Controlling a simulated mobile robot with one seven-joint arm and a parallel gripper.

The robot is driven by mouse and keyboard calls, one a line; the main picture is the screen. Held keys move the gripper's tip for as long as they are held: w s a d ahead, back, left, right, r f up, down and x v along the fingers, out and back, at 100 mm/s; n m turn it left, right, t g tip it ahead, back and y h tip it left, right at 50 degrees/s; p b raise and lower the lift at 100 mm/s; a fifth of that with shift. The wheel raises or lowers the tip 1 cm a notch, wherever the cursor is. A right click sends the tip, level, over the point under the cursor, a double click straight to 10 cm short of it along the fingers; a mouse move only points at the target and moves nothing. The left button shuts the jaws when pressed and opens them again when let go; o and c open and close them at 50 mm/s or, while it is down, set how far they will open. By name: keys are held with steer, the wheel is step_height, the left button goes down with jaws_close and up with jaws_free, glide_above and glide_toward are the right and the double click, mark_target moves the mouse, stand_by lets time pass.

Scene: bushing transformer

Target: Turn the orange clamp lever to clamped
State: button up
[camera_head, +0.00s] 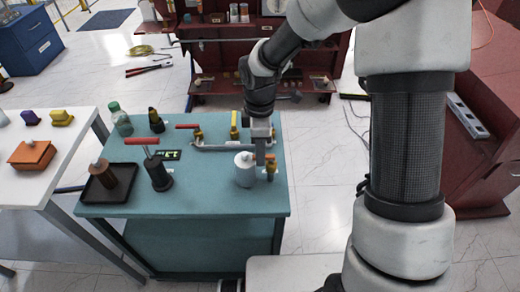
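A teal table (190,198) stands in front of me, with a grey pipe fitting (215,149) along its far right part. My gripper (260,160) points straight down at the right end of this fitting, between a white cylinder (244,174) and a small brass-coloured part (271,172). A small orange piece, possibly the clamp lever (271,157), shows right beside my fingers. My gripper partly covers this spot, so I cannot tell the lever's angle, whether I touch it, or whether the fingers are open.
The table's front strip is clear.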

steer(key=shift+r, duration=0.1)
step_height(320, 180, up, 17)
steer(key=p, duration=0.1)
steer(key=shift+r, duration=0.15)
steer(key=shift+s, duration=0.1)
stand_by(0.5)
